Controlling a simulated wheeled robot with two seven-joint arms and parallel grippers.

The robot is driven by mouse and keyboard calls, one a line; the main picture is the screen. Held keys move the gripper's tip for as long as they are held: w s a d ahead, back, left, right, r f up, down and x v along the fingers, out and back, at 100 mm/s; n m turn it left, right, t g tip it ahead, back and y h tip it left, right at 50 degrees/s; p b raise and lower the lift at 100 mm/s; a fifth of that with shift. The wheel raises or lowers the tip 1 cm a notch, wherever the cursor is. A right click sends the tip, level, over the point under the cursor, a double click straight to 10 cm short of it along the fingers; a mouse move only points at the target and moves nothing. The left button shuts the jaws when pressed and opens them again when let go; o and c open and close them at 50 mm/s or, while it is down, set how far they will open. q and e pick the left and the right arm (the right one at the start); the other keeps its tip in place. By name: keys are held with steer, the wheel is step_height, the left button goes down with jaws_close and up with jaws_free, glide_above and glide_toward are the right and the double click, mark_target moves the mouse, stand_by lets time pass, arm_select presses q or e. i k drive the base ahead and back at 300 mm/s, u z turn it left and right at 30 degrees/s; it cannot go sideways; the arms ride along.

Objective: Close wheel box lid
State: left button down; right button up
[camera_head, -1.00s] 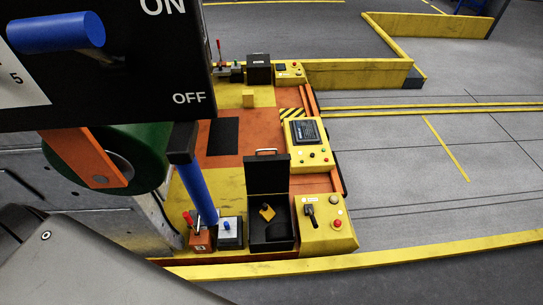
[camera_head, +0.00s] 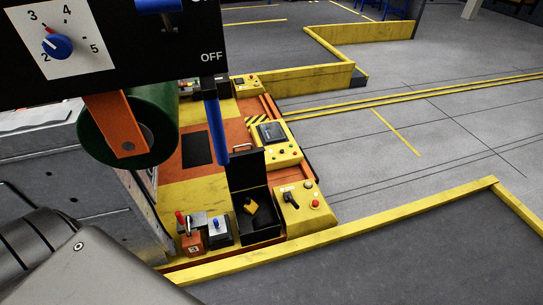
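The wheel box (camera_head: 262,229) is a black open box on the near end of the yellow and orange carrier bed, in the head view. Its lid (camera_head: 247,170) stands upright at the back, with a handle on its top edge. A small yellow piece (camera_head: 250,205) and something dark lie inside the box. Neither of my grippers shows. A grey part of my own body fills the lower left corner.
A red lever unit (camera_head: 190,240) and a blue-knob unit (camera_head: 219,231) stand left of the box. A yellow control panel (camera_head: 298,208) is to its right. A black dial panel (camera_head: 110,50) and green roller (camera_head: 128,130) hang at upper left. Yellow curbs (camera_head: 340,233) border the bed; grey floor is open at right.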

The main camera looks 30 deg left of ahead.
mark_target(245, 169)
steer(key=z, duration=0.15)
steer(key=k, duration=0.45)
steer(key=z, duration=0.6)
steer(key=i, duration=1.15)
steer(key=u, duration=0.8)
steer(key=i, duration=1.15)
steer(key=u, duration=0.8)
